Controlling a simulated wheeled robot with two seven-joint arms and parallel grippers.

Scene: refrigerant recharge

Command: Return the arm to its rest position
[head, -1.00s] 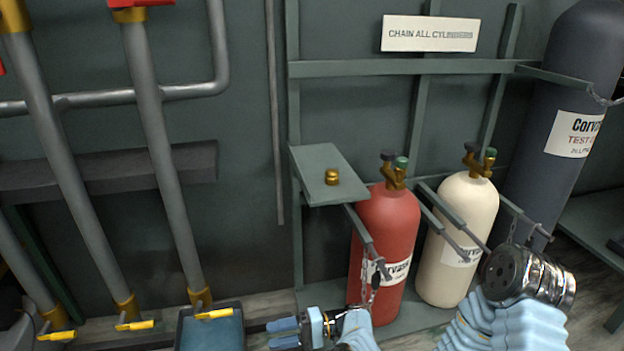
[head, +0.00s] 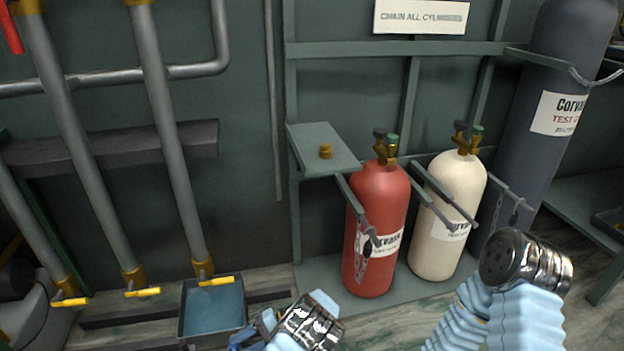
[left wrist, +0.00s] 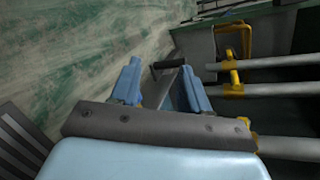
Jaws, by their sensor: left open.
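My left arm comes in at the bottom centre of the head view. My left gripper (head: 258,328) is partly hidden by its own wrist there. In the left wrist view the two blue fingers of the left gripper (left wrist: 162,82) are apart, with nothing held between them. A grey edge or bar shows beyond them; I cannot tell what it belongs to. My right arm (head: 515,305) stands at the lower right of the head view, in front of the cylinders. Its gripper is not in view.
A red cylinder (head: 380,205) and a cream cylinder (head: 452,200) stand in a rack. A brass cap (head: 325,151) sits on the small shelf (head: 310,135). A blue-bottomed tray (head: 215,308) lies below pipes with yellow-handled valves (head: 142,291). A dark cylinder (head: 560,70) stands at right.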

